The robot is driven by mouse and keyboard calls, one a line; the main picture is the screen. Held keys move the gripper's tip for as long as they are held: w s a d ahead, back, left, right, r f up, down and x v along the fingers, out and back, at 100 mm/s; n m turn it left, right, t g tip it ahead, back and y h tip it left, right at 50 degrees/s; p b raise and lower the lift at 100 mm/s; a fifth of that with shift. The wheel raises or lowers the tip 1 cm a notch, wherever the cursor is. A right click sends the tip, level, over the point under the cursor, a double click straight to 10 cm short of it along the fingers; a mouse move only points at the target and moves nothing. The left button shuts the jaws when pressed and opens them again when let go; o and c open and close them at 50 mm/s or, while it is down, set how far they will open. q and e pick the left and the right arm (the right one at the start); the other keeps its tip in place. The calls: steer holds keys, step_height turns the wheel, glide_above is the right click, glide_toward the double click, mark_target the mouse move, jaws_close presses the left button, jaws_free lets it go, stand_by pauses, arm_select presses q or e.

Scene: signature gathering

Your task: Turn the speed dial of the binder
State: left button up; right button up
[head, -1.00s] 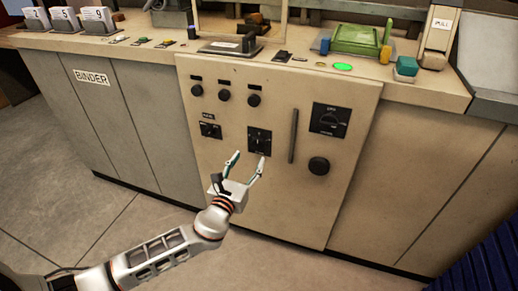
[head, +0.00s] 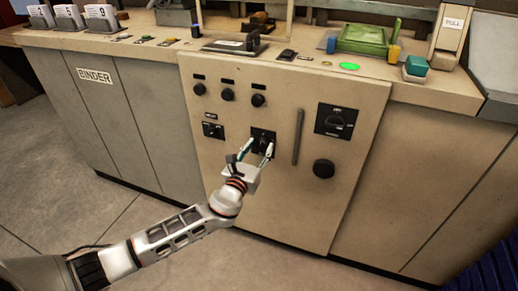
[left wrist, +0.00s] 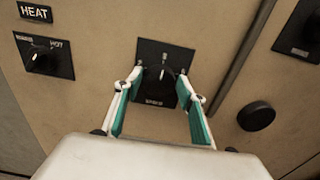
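The speed dial (left wrist: 160,73) is a dark knob with a light pointer on a black square plate labelled at its lower edge. It also shows on the binder's front panel in the head view (head: 263,139). My left gripper (left wrist: 159,90) is open, its two teal-lined fingers spread to either side of the dial. The fingertips overlap the plate's sides in the left wrist view; I cannot tell whether they touch it. In the head view my left gripper (head: 256,151) is right at the plate. My right gripper is not in view.
A heat dial (left wrist: 42,57) sits left of the speed dial. A vertical handle (head: 298,136) and a round black knob (head: 323,168) are to its right. Three small knobs (head: 228,94) are above. The counter (head: 285,68) overhangs the panel, holding a green tray (head: 366,40).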

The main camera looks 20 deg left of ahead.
arm_select(q)
steer(key=c, duration=0.5)
steer(key=shift+f+n, duration=0.1)
steer(key=shift+n, duration=0.5)
steer(key=shift+f+n, duration=0.1)
steer(key=shift+n, duration=1)
steer(key=n, duration=0.2)
steer(key=shift+a+n+b, duration=0.1)
steer(key=shift+n+b, duration=0.3)
steer(key=shift+n, duration=1.2)
steer(key=shift+a+n, duration=0.1)
steer(key=shift+n, duration=1.6)
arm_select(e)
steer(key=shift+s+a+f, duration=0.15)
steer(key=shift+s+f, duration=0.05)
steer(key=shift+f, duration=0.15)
